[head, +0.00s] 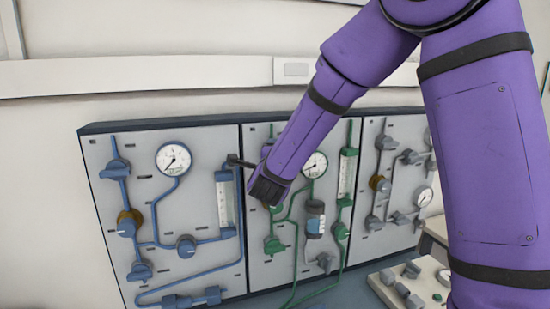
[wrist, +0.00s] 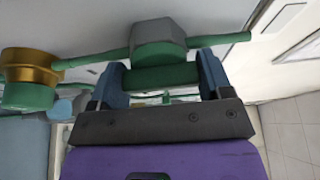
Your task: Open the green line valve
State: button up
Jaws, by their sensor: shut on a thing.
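In the wrist view, a green valve handle (wrist: 160,77) sits on a grey valve body (wrist: 158,32) with a green pipe (wrist: 218,40) running through it. My gripper (wrist: 161,78) has one blue-grey finger at each end of the handle and is shut on it. The handle's long side runs roughly along the pipe in this view. In the head view, the green line's panel (head: 262,283) is the middle one of three on the wall. My dark wrist end covers its upper left part, hiding the gripped handle and most of my gripper there.
The green panel also carries a gauge (head: 314,164), a flow tube (head: 347,175) and lower green valves (head: 273,245). A blue-piped panel (head: 200,268) stands left, a grey-piped panel (head: 400,125) right. A brass-ringed fitting (wrist: 32,65) lies beside my fingers. A pale box with knobs (head: 440,268) stands lower right.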

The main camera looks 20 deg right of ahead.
dwell(0.4)
jog(key=o, duration=0.9)
jog(key=v, duration=1)
jog(key=shift+s+a, duration=0.1)
jog(key=shift+s, duration=0.3)
